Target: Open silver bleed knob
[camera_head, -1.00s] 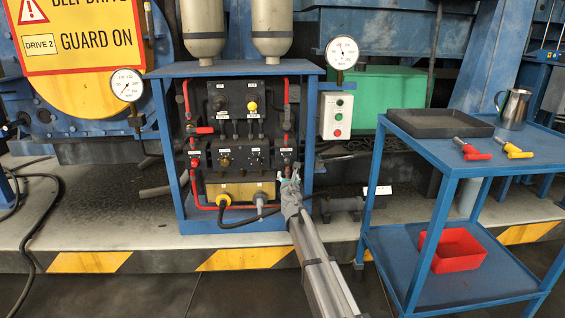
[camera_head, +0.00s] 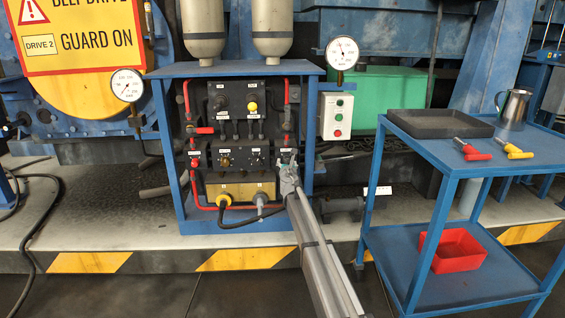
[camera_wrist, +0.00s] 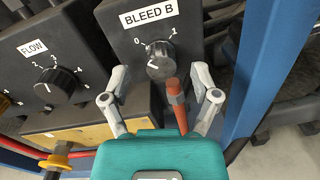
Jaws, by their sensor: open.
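The silver-grey bleed knob (camera_wrist: 160,60) sits on a black panel under a white BLEED B label, with 0 and 1 marks by it. Its pointer is nearer the 0 side. My gripper (camera_wrist: 161,73) is open, with one finger to each side of the knob; the wrist view shows no clear contact. A red-brown rod or pipe (camera_wrist: 176,105) stands between the fingers just below the knob. In the head view my gripper (camera_head: 288,164) is at the lower right of the black control panel (camera_head: 237,130) and hides the knob there.
A black FLOW knob (camera_wrist: 60,85) is left of my gripper, and a blue frame post (camera_wrist: 262,60) is close on the right. Red pipes (camera_head: 287,100) run along the panel. A blue cart (camera_head: 455,160) with a tray stands at right.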

